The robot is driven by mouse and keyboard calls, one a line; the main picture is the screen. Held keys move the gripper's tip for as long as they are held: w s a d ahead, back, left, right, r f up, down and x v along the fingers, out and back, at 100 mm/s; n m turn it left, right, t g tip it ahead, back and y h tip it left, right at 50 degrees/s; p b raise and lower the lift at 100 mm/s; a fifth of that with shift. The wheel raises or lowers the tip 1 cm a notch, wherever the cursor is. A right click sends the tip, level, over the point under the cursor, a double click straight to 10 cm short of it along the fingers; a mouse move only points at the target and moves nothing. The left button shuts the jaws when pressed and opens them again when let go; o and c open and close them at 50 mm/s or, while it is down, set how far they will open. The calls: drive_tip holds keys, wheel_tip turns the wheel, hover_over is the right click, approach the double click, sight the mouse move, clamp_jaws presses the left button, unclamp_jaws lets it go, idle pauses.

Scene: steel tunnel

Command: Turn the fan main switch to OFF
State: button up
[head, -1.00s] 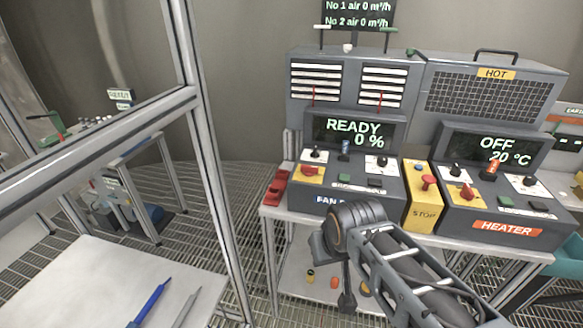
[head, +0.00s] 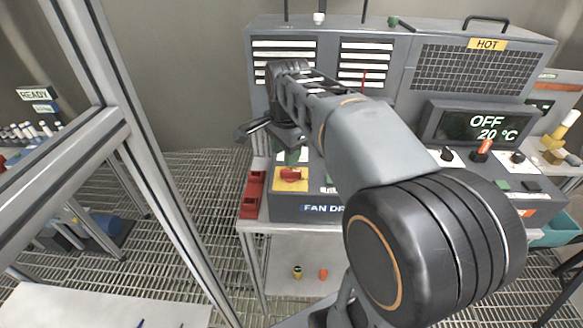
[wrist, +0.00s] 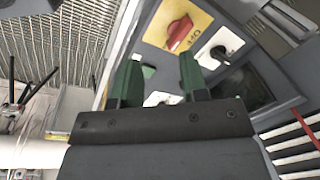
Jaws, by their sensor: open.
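The fan main switch (head: 290,175) is a red rotary handle on a yellow plate at the front left of the fan drive panel. In the wrist view the red handle (wrist: 179,33) lies just beyond the green fingertips, slightly right of the gap between them, and looks tilted in the picture. My gripper (wrist: 158,72) is open and empty, apart from the handle. In the head view my gripper (head: 292,157) is above and behind the switch, pointing down. My arm hides the fan display and much of its panel.
A black knob (wrist: 218,54) stands close beside the switch. The heater display (head: 487,125) reads OFF, 20 °C, to the right. A metal frame post (head: 130,130) stands at left.

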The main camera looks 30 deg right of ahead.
sight(291, 171)
drive_tip(key=w+d+r+m+g, duration=0.2)
drive_tip(key=w+d+m, duration=0.25)
drive_tip(key=m, duration=0.35)
drive_tip(key=f, duration=0.9)
drive_tip(key=f+p, duration=0.1)
drive_tip(key=f, duration=0.4)
drive_tip(key=shift+w+a, duration=0.3)
drive_tip(key=shift+w, duration=0.05)
drive_tip(key=shift+c, duration=0.2)
clamp_jaws()
